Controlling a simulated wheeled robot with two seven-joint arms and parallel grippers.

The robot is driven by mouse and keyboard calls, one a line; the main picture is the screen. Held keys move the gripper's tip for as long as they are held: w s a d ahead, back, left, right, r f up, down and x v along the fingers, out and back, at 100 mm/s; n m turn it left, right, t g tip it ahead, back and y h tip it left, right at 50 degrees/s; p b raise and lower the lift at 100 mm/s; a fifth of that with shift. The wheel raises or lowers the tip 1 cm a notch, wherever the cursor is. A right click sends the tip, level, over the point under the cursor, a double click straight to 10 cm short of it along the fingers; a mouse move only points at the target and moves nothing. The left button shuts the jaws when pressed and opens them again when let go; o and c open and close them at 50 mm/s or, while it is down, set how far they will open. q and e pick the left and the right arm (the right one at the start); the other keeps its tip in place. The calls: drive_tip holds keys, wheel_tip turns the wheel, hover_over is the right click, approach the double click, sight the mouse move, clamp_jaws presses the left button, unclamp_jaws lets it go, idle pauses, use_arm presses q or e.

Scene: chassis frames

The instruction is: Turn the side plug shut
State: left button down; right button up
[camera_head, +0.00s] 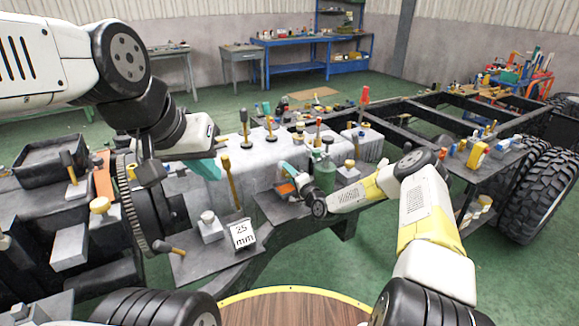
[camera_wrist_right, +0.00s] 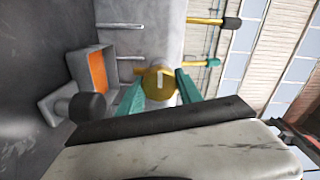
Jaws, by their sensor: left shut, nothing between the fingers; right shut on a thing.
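The side plug (camera_wrist_right: 158,83) is a round brass-coloured piece with a pale slot-like mark, set against the grey block in the right wrist view. My right gripper (camera_wrist_right: 160,90) has its two teal fingers on either side of the plug and is shut on it. In the head view my right gripper (camera_head: 288,172) reaches the side of the grey block, and the plug is hidden or too small to tell there. My left gripper (camera_head: 206,168) is shut and empty, above the left part of the block.
The grey block (camera_head: 262,158) carries several upright yellow-handled levers. A "25 mm" sign (camera_head: 243,235) stands in front of it. An orange-faced grey part (camera_wrist_right: 97,70) and a dark knob (camera_wrist_right: 88,106) sit close to my right fingers.

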idle(0.5)
drive_tip(key=o, duration=1.4)
drive_tip(key=shift+c, duration=0.2)
drive_tip(key=v, duration=0.8)
